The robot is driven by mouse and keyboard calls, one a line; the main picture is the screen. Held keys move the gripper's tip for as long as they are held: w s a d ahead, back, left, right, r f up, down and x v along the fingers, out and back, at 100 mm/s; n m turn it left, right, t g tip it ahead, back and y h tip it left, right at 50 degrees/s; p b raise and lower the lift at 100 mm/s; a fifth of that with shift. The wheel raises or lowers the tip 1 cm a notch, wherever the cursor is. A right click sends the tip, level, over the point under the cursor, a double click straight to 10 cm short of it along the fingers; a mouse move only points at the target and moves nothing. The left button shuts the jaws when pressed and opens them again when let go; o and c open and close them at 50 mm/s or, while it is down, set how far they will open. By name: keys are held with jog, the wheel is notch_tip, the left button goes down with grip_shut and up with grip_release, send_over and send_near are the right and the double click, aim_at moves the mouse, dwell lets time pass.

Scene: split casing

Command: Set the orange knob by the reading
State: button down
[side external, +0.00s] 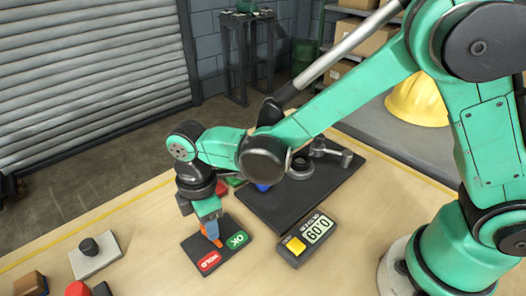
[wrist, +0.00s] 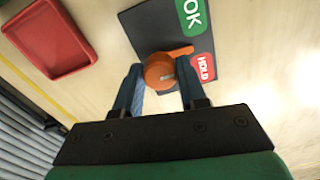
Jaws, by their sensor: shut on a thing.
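The orange knob (wrist: 160,72) sits on a dark plate (wrist: 140,25) with a green OK field (wrist: 192,14) and a red HOLD field (wrist: 203,67). Its pointer arm reaches right in the wrist view, with its tip by the upper edge of HOLD, near the gap between the fields. My gripper (wrist: 160,88) is shut on the knob, a finger at each side. In the side view my gripper (side external: 208,222) hides most of the knob. A dark meter (side external: 305,238) lies right of the plate; its pale display appears to read 0.09, though its orientation is uncertain.
The meter has a yellow button (side external: 295,245). A black mat (side external: 285,205) with metal parts lies behind. A red tray (wrist: 50,40) is left in the wrist view. A grey block with a black knob (side external: 95,255) and a red object (side external: 78,289) stand at the left.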

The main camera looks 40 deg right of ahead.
jog(key=shift+m, duration=0.3)
jog(key=m, duration=0.3)
jog(key=shift+m, duration=0.4)
jog(key=m, duration=0.4)
jog(key=shift+m, duration=0.3)
jog(key=shift+c, duration=2.4)
grip_release()
jog(key=shift+r, duration=2.85)
